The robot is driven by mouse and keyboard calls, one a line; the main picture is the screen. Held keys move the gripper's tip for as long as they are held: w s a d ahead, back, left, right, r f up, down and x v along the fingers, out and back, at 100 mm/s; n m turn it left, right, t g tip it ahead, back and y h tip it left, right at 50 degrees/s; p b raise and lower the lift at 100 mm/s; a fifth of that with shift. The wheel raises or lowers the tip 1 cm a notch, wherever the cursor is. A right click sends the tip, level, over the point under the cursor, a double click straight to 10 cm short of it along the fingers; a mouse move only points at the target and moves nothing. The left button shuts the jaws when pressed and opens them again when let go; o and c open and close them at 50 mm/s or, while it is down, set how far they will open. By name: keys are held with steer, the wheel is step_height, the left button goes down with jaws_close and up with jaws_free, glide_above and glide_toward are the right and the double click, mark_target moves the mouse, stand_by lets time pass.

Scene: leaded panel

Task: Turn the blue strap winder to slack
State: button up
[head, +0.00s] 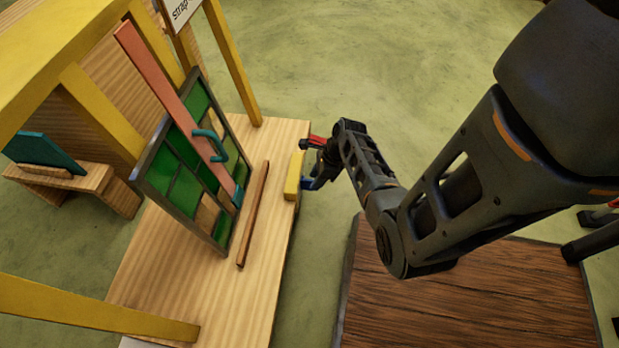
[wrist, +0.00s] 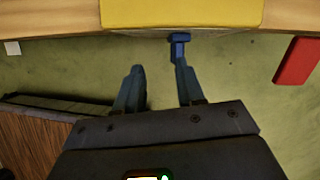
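The blue strap winder (wrist: 180,42) sticks out from the bench edge just below a yellow block (wrist: 180,12) in the wrist view. In the head view a small part of the blue winder (head: 308,184) shows beside the yellow block (head: 293,176), the rest hidden by my gripper. My gripper (wrist: 159,66) is open, its fingers apart with nothing seen between them. The right fingertip lies at the winder's lower end in the picture; I cannot tell whether they touch. In the head view my gripper (head: 318,166) is at the bench's right edge.
A leaded panel (head: 183,188) with green panes stands on the wooden bench (head: 262,285), a pink strap bar (head: 165,90) across it. A brown stick (head: 254,215) lies in front. A red part (wrist: 298,60) juts from the bench edge right of the winder. Yellow posts (head: 233,62) surround the panel.

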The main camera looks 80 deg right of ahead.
mark_target(312, 180)
steer(key=f+b, duration=0.1)
steer(key=w+d+f+m+b, duration=0.1)
steer(key=f, duration=0.1)
steer(key=d+f+m+b, duration=0.1)
steer(key=f+b, duration=0.1)
steer(key=shift+w+f+y, duration=0.2)
steer(key=shift+w+y, duration=0.2)
jaws_close()
stand_by(0.5)
